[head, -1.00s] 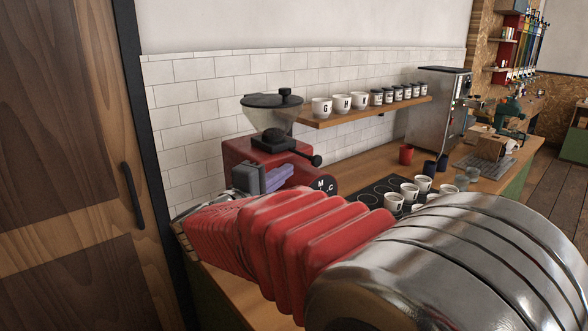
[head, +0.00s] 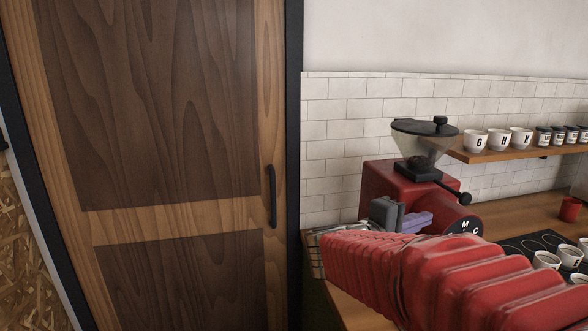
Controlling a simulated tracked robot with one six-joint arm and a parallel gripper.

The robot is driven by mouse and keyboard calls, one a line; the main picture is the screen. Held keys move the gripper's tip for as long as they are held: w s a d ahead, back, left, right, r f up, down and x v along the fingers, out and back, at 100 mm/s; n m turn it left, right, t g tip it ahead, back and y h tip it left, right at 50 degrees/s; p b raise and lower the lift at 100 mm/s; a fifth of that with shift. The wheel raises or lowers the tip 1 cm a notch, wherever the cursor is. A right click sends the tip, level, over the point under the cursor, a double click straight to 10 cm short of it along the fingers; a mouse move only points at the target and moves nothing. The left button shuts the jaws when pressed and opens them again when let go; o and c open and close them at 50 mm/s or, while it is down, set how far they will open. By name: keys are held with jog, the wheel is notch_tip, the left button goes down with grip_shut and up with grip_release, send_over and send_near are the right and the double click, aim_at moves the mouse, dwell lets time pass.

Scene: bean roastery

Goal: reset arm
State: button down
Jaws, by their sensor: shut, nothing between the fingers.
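My arm, in red ribbed sleeving, reaches in from the lower right and bends back near the counter's left end. My gripper (head: 418,222), a grey block with purple fingers, shows just above the sleeve. It points right, and its fingers are shut and empty. It appears in front of the lower part of the red grinder (head: 392,183); whether it touches the grinder cannot be told. My arm hides part of the grinder's base and of the counter.
A wooden door (head: 150,110) with a black handle (head: 272,196) fills the left. The wooden counter (head: 362,316) holds several white cups (head: 546,260) and a red cup (head: 570,209). A shelf (head: 500,152) above carries lettered cups and jars.

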jog(key=s+a+f+m+g+y, duration=0.1)
jog(key=s+a+f+g+y, duration=0.2)
jog(key=s+f, duration=0.45)
jog(key=s+a+f+m+g+y, duration=0.1)
jog(key=s+f+g+y, duration=0.1)
jog(key=s+f+y, duration=0.35)
jog(key=s+a+m+t+y, duration=0.2)
jog(key=s+a+m+y, duration=0.2)
jog(key=s+a, duration=0.6)
jog(key=shift+s+f+m+y, duration=0.45)
jog(key=shift+s+y, duration=0.4)
jog(key=shift+y, duration=0.2)
